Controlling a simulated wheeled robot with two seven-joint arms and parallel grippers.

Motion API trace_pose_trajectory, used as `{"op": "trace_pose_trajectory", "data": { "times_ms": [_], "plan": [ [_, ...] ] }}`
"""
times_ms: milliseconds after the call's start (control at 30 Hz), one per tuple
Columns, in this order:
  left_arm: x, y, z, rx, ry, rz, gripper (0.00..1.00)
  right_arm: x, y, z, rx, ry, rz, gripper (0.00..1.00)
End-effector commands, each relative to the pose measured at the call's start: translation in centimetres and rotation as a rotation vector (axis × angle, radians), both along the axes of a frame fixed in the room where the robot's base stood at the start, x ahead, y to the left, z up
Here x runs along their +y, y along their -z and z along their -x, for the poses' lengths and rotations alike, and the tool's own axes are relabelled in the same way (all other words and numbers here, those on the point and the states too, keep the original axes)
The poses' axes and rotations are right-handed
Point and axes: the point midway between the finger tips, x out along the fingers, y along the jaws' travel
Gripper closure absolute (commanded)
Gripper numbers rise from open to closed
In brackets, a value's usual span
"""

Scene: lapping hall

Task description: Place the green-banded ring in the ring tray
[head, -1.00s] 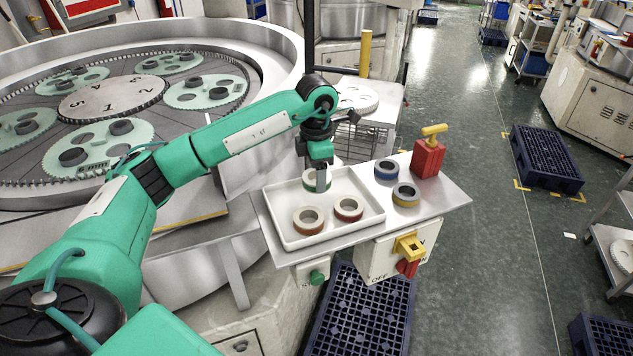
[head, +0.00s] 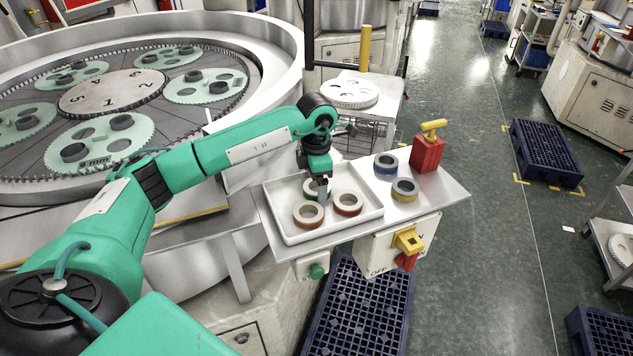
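The green-banded ring (head: 308,190) is in the back part of the white ring tray (head: 291,237); its band is mostly hidden now. My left gripper (head: 323,197) points down into the tray, its fingers in front of the ring's right side and hiding part of it. I cannot tell whether the fingers are closed on the ring or apart from it. An orange-banded ring (head: 296,216) and a red-banded ring (head: 350,210) lie in the front part of the tray. My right gripper is out of view.
A blue-banded ring (head: 386,170) and a yellow-banded ring (head: 404,196) lie on the metal shelf (head: 445,192), right of the tray. A red oil can (head: 428,154) stands behind them. A control box (head: 385,252) hangs below. The big lapping machine (head: 270,60) fills the left.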

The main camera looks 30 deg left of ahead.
Motion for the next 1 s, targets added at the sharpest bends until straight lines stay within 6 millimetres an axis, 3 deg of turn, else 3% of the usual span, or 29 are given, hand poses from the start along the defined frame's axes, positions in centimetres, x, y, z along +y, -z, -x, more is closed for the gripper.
{"op": "trace_pose_trajectory", "data": {
  "times_ms": [267,367,800,1000],
  "plan": [
    [0.0,-0.4,0.0,0.0,0.0,0.0,0.15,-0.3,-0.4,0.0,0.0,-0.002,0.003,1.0],
    [0.0,-1.1,-0.1,-0.004,0.0,0.0,0.15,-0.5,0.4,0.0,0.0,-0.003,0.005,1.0],
    [0.0,-9.6,-0.1,-0.005,0.001,0.001,0.15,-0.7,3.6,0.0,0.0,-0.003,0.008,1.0],
    [0.0,-11.7,-0.1,-0.001,-0.001,0.0,0.15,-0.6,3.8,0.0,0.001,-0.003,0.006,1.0]
  ]
}}
